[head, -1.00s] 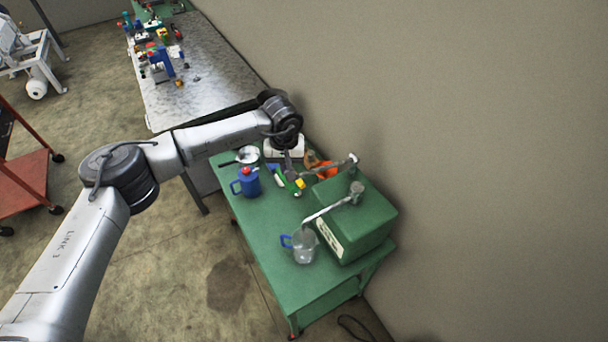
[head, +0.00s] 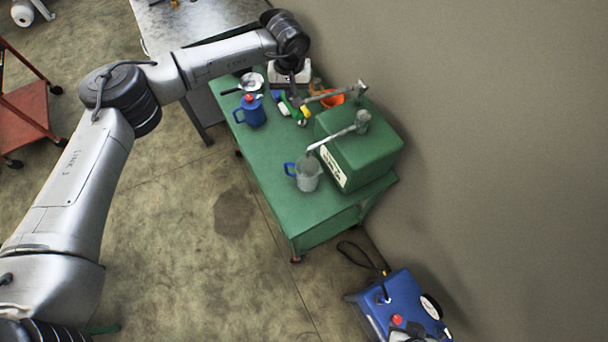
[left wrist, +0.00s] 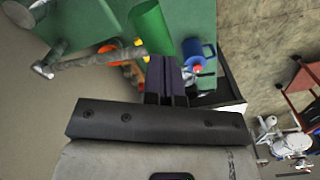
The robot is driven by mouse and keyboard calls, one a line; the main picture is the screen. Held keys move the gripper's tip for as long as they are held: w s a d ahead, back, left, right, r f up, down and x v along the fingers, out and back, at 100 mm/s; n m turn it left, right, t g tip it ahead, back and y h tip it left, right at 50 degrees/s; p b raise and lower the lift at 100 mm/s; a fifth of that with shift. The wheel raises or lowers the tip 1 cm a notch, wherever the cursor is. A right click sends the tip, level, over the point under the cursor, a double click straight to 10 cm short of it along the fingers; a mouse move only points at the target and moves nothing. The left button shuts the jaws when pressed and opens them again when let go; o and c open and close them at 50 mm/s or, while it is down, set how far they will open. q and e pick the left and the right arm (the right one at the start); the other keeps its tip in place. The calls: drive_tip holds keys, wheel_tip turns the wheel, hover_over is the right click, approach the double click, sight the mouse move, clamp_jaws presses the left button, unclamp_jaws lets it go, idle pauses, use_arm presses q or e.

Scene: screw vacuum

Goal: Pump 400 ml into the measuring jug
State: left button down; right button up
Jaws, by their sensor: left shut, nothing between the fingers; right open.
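The clear measuring jug (head: 309,178) with a blue handle stands on the green bench, under the end of a metal spout (head: 335,137). The spout comes from a green box-shaped pump (head: 365,150). A second metal arm, the lever (head: 335,95), reaches out from the pump's far side; it also shows in the left wrist view (left wrist: 95,59). My left gripper (head: 294,100) is low over the bench near the lever's free end. In the left wrist view its dark fingers (left wrist: 168,75) are together and empty, close beside the lever; contact cannot be told. My right gripper is not visible.
A blue jug (head: 252,112) with a red top, a pan (head: 252,81), an orange funnel (head: 333,99) and several small items crowd the bench's far half. A blue machine (head: 400,305) stands on the floor near the wall. The bench's near left part is clear.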

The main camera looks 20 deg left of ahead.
use_arm(q)
wheel_tip(320, 180, down, 11)
drive_tip(key=b, duration=0.8)
drive_tip(key=shift+f, duration=0.15)
idle(0.6)
idle(0.4)
wheel_tip(320, 180, up, 2)
drive_tip(key=shift+r+p, duration=0.25)
drive_tip(key=shift+p, duration=0.25)
drive_tip(key=shift+r+p, duration=2.25)
drive_tip(key=shift+r, duration=2.8)
drive_tip(key=shift+f, duration=0.2)
